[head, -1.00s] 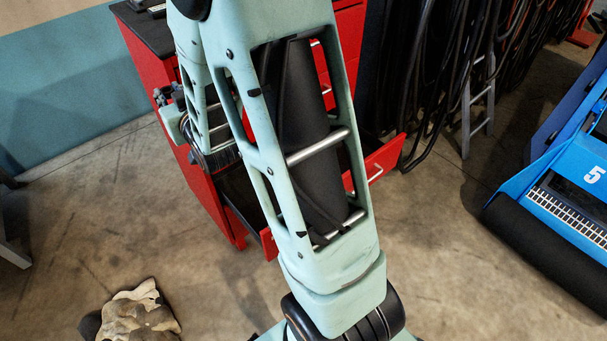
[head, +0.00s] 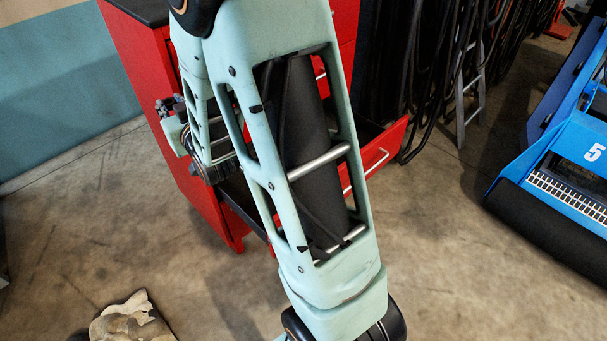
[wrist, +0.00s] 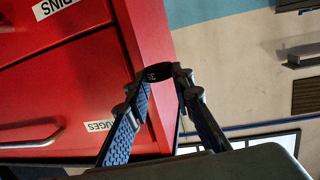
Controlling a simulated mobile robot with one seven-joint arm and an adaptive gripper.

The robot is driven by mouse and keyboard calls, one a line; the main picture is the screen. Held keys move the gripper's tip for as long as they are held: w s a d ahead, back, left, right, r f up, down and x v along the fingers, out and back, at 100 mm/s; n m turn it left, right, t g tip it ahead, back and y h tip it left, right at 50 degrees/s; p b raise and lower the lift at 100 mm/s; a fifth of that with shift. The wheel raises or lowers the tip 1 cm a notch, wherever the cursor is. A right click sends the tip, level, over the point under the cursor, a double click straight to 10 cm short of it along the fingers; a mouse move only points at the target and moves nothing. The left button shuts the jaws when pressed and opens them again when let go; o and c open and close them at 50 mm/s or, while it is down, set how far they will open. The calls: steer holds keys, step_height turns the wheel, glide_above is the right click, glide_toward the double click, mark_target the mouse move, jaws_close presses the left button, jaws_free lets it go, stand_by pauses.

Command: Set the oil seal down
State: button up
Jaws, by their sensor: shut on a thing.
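The oil seal (wrist: 158,73) is a small black ring with pale markings, seen in the wrist view. My gripper (wrist: 160,88) is shut on it, with the seal between its two fingertips. The seal is held up in front of the side edge of the red cabinet (wrist: 156,38), with no surface seen under it. In the head view my arm crosses the red cabinet (head: 150,85), and I cannot make out the seal there.
The cabinet has an open drawer (head: 375,160) on its right and a dark top (head: 135,10). Black hoses and a ladder (head: 470,85) stand behind. A blue machine marked 5 (head: 570,150) is at right. A crumpled cloth (head: 130,322) lies at lower left on concrete floor.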

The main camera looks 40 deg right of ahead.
step_height(320, 180, down, 6)
steer(key=b, duration=0.2)
steer(key=shift+b, duration=0.3)
steer(key=shift+r, duration=0.15)
